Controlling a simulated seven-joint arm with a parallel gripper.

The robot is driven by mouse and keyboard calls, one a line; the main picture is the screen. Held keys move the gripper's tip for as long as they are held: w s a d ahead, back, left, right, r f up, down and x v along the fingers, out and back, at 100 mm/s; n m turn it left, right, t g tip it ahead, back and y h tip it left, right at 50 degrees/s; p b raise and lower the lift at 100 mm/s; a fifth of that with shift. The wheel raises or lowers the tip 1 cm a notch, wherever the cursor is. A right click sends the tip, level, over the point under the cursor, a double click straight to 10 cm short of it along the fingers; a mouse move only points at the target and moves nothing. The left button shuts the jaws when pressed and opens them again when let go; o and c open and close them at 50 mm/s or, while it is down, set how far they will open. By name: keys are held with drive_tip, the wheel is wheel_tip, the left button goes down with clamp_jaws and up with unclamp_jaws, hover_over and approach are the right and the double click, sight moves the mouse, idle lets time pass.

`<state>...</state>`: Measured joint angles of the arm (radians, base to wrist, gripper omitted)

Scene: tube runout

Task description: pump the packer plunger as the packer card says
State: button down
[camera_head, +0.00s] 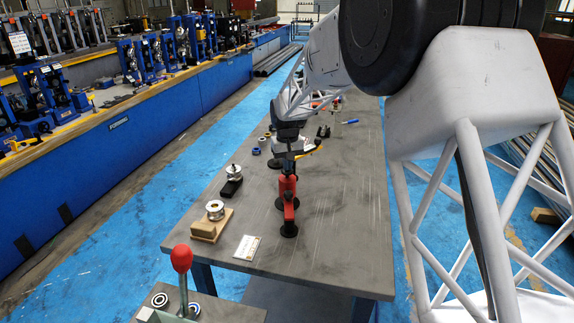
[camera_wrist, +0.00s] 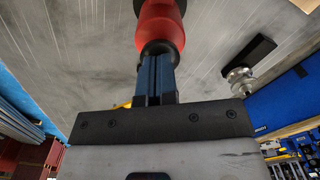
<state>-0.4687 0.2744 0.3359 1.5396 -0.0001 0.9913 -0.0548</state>
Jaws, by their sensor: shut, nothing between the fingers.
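The packer, a red upright body (camera_head: 287,188) with a black foot, stands near the middle of the grey table (camera_head: 340,240). In the wrist view its red part (camera_wrist: 160,22) ends in a dark cap (camera_wrist: 160,47), apparently the plunger top. My gripper (camera_head: 288,158) is right above it, pointing down, with its blue fingers (camera_wrist: 157,62) shut and empty. The fingertips are at the cap; I cannot tell whether they touch it. A small white card (camera_head: 247,247) lies near the table's front edge; its print is too small to read.
A wooden block (camera_head: 206,230) with a metal ring piece (camera_head: 214,209) and a black block (camera_head: 231,188) with a metal fitting (camera_head: 234,171) stand left of the packer. A red-knobbed lever (camera_head: 181,258) rises in front. The table's right side is clear.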

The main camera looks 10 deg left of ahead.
drive_tip(key=shift+r, duration=2.1)
drive_tip(key=shift+f, duration=0.25)
drive_tip(key=shift+f, duration=1.9)
drive_tip(key=shift+r, duration=2.15)
wheel_tip(320, 180, up, 6)
drive_tip(key=shift+f, duration=0.1)
